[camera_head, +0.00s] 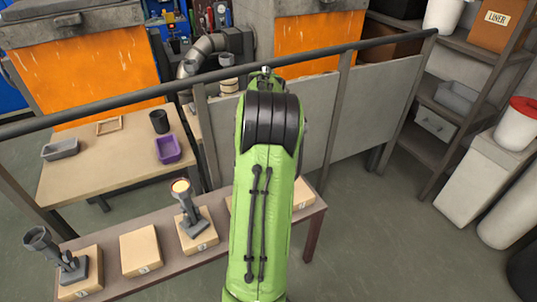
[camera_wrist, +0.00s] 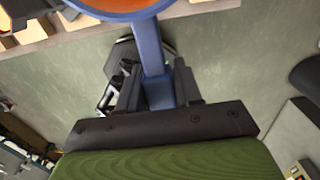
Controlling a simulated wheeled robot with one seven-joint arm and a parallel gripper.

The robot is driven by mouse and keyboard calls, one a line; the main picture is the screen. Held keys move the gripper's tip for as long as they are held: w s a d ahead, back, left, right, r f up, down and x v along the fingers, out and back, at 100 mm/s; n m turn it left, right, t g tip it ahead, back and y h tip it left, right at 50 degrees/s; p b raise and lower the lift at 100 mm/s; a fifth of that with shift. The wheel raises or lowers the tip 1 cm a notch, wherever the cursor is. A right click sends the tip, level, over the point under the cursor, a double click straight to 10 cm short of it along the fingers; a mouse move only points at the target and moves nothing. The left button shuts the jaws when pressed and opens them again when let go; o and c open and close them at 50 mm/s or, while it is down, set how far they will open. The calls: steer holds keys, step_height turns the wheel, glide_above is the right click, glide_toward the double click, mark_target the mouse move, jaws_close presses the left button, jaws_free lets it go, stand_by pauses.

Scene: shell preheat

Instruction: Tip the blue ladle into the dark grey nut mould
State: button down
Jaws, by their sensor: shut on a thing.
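The blue ladle (camera_wrist: 151,42) shows in the wrist view, its handle between the two dark fingers of my gripper (camera_wrist: 158,88). Its bowl at the top edge is orange inside and partly cut off. In the head view my green arm hides the gripper and the ladle. Two dark grey funnel-topped moulds stand on wooden blocks on the front bench. The left mould (camera_head: 71,268) has an empty-looking cup; the other mould (camera_head: 190,213) has a glowing yellow top. I cannot tell which is the nut mould.
The front bench (camera_head: 115,286) also carries bare wooden blocks (camera_head: 140,250). A table (camera_head: 75,187) behind holds a grey tray (camera_head: 60,149), a dark cup (camera_head: 159,121) and a purple container (camera_head: 168,149). A railing (camera_head: 330,57) crosses behind the bench. Shelves stand at right.

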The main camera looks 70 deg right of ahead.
steer(key=g+h+b, duration=0.2)
steer(key=f+g+h+b, duration=0.1)
steer(key=g+h+b, duration=0.1)
steer(key=g+h, duration=0.1)
steer(key=g+h+b, duration=0.3)
steer(key=shift+s+d+f, duration=0.1)
steer(key=shift+f, duration=0.3)
stand_by(0.8)
steer(key=shift+s, duration=0.1)
